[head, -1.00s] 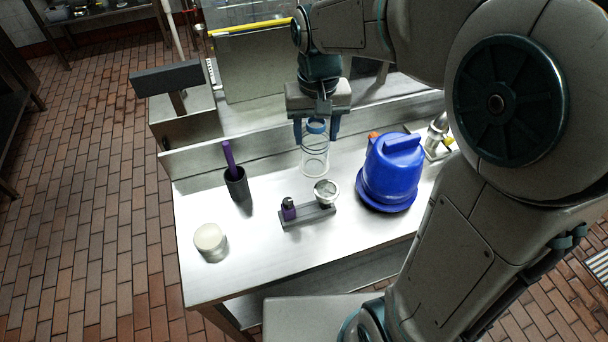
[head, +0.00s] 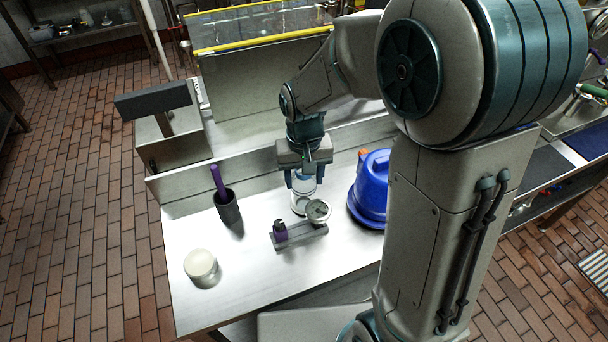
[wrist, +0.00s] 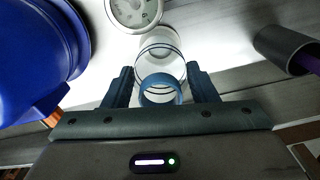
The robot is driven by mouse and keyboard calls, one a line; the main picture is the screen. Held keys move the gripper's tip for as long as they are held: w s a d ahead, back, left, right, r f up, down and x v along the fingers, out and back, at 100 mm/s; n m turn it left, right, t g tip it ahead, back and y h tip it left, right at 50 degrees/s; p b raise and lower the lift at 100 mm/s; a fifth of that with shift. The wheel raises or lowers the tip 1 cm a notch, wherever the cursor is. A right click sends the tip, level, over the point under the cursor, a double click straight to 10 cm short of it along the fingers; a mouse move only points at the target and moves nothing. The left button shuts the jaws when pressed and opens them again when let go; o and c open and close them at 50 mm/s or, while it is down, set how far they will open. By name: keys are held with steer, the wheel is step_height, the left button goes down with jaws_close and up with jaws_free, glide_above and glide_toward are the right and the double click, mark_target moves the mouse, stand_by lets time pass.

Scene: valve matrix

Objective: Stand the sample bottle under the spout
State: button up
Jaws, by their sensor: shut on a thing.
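The sample bottle (head: 301,202) is a clear cylinder with a blue ring at its top. My gripper (head: 304,183) is shut on its upper part from above and holds it about upright over the steel table. I cannot tell whether its base touches the table. In the wrist view the bottle (wrist: 163,58) sits between both fingers of my gripper (wrist: 162,90), its blue ring nearest the camera. I cannot make out a spout in either view.
A round gauge (head: 318,211) on a small grey stand with a purple-black piece (head: 280,229) is close by the bottle. A blue tub (head: 371,185) stands right. A dark cup (head: 228,207) with a purple stick and a white-topped jar (head: 201,266) stand left.

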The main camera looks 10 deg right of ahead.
steer(key=shift+f, duration=0.2)
steer(key=o, duration=1.2)
